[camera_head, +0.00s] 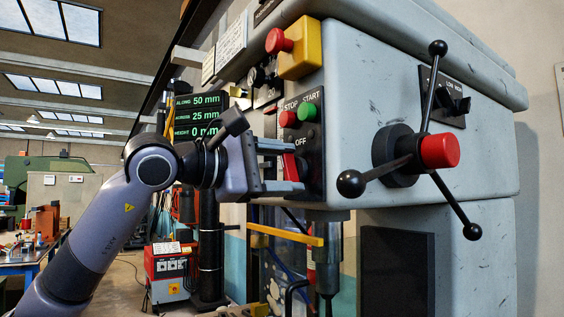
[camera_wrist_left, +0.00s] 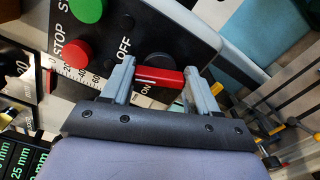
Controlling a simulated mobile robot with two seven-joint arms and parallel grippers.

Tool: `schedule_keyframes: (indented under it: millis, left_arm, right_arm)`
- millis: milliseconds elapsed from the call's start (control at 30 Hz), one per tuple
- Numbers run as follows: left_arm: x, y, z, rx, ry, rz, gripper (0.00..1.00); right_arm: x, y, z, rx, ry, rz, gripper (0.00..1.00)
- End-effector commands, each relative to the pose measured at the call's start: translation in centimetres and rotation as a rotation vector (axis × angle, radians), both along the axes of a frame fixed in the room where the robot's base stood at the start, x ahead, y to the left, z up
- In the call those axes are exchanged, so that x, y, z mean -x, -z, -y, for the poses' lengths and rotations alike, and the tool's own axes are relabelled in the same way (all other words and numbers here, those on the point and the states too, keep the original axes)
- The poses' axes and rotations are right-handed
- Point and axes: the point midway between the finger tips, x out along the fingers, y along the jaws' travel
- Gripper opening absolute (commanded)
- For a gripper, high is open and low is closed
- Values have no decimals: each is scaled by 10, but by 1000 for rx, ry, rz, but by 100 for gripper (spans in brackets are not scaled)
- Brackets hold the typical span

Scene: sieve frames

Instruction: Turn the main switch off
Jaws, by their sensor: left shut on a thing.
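The main switch is a red handle (camera_head: 291,166) with a white line, low on the black control panel (camera_head: 312,163) of the grey machine. My left gripper (camera_head: 283,167) comes in from the left and is shut on this handle, one finger above and one below it. In the left wrist view the red handle (camera_wrist_left: 160,78) lies between the two fingers (camera_wrist_left: 163,80). There the ON mark (camera_wrist_left: 146,88) shows close beside the handle, and the OFF mark (camera_wrist_left: 125,47) is farther off on the panel. The handle's mount is partly hidden. My right gripper is not in view.
A red STOP button (camera_head: 288,118) and a green START button (camera_head: 307,112) sit just above the switch. A yellow box with a red mushroom button (camera_head: 278,41) is higher up. A three-armed lever with a red hub (camera_head: 439,151) juts out at right.

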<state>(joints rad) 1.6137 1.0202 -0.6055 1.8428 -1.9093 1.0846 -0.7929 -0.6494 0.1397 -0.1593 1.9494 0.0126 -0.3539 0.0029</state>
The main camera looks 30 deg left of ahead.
Motion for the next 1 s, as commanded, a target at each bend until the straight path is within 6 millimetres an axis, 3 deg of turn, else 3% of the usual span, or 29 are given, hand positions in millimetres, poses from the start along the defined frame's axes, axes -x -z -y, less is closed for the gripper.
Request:
schedule_keyframes:
  millis: [500,1000]
  left_arm:
    - [0,1,0,-295,0,122,29]
    - [0,2,0,-343,1,142,29]
  right_arm:
    - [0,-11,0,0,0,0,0]
    - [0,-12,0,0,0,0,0]
